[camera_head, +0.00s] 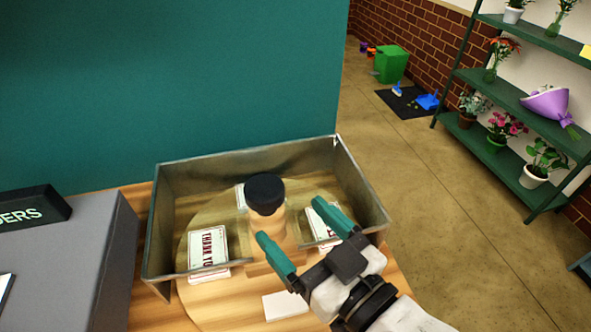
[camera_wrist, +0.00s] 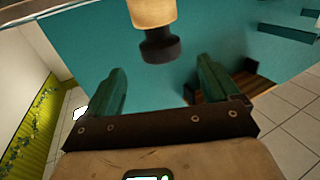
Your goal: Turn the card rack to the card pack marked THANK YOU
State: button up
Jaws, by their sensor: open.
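In the head view, the card rack is a round wooden turntable (camera_head: 205,305) with a central wooden post topped by a black knob (camera_head: 265,194). A metal wall (camera_head: 160,220) stands around its back and sides. The card pack marked THANK YOU (camera_head: 208,250) lies at the rack's left front. Another pack (camera_head: 322,222) sits at the right, partly hidden by a finger, and one more (camera_head: 240,197) is behind the post. My gripper (camera_head: 295,222) is open and empty, its green fingers just front-right of the post. The wrist view shows the knob (camera_wrist: 160,47) beyond the open fingers.
A white card or pad (camera_head: 285,305) lies at the rack's front. A grey box (camera_head: 70,260) with a black sign stands at the left. A teal wall rises behind. Flower shelves (camera_head: 520,110) and a green bin (camera_head: 390,64) stand beyond open floor at right.

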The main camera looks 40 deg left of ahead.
aim_at(259, 185)
jog(key=p+x, duration=0.2)
jog(key=x, duration=0.8)
jog(key=shift+a, duration=0.3)
jog(key=c, duration=1.4)
jog(key=shift+w+f, duration=0.1)
jog(key=shift+f, duration=0.05)
